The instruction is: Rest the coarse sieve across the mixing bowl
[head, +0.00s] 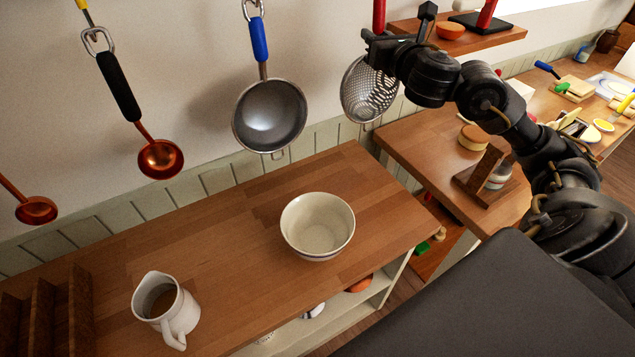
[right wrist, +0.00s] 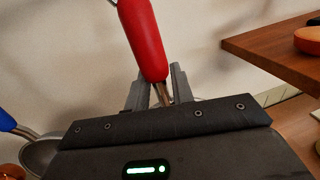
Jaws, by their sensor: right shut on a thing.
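The coarse sieve (head: 357,96), a perforated metal bowl with a red handle, hangs at the wall right of the blue-handled sieve. My right gripper (head: 369,37) is shut on it at the lower end of the red handle. In the right wrist view the red handle (right wrist: 142,40) rises from between the fingers (right wrist: 156,88). I cannot tell whether its top is still on a hook. The mixing bowl (head: 317,226), cream with a blue line near its base, stands upright and empty on the wooden counter, below and left of the sieve. My left gripper is not in view.
A blue-handled fine sieve (head: 269,115) and copper ladles (head: 160,158) hang on the wall. A white jug (head: 166,308) stands front left on the counter (head: 230,245). A wooden shelf (head: 480,40) is at upper right. The counter around the bowl is clear.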

